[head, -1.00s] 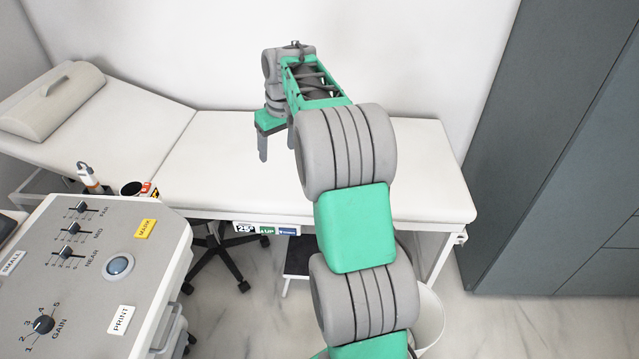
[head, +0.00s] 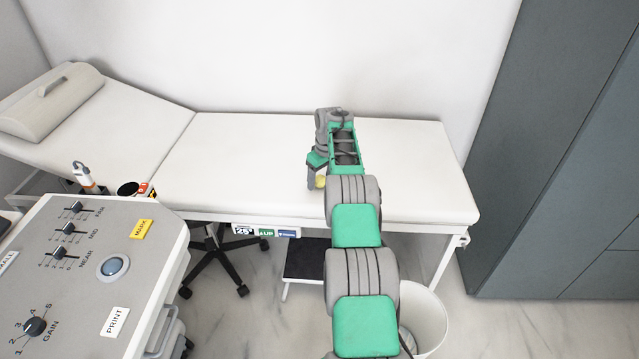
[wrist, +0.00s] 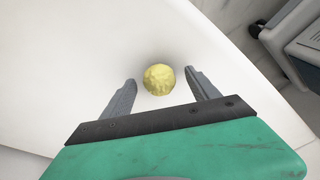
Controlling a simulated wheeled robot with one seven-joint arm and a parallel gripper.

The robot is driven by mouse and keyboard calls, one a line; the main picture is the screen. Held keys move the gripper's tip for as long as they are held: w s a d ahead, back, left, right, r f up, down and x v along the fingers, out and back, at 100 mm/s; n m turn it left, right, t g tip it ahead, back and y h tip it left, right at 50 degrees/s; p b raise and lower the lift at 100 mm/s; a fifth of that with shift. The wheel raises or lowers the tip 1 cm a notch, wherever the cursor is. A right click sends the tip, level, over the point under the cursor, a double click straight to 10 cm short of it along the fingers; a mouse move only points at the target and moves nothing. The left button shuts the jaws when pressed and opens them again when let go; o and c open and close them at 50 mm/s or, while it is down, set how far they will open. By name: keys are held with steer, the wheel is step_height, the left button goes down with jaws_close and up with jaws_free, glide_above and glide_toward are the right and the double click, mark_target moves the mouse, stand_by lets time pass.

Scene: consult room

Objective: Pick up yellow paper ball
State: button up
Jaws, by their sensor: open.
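The yellow paper ball (wrist: 159,79) is crumpled and round and lies on the white couch top (head: 240,160). In the head view only part of the ball (head: 320,183) shows, beside my gripper's finger, with my arm hiding the rest. My gripper (wrist: 157,88) is open and empty. In the wrist view the ball lies between the fingertips, slightly beyond their middle, with a gap on both sides. In the head view my gripper (head: 314,182) points down close to the couch top.
A control console (head: 90,280) with sliders and buttons stands at the front left. A white bin (head: 425,318) and a dark step (head: 304,260) are below the couch. Grey cabinets (head: 560,150) stand at the right. The couch top around the ball is clear.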

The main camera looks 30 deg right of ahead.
steer(key=shift+w+f, duration=0.1)
steer(key=shift+c, duration=0.4)
steer(key=c, duration=1.3)
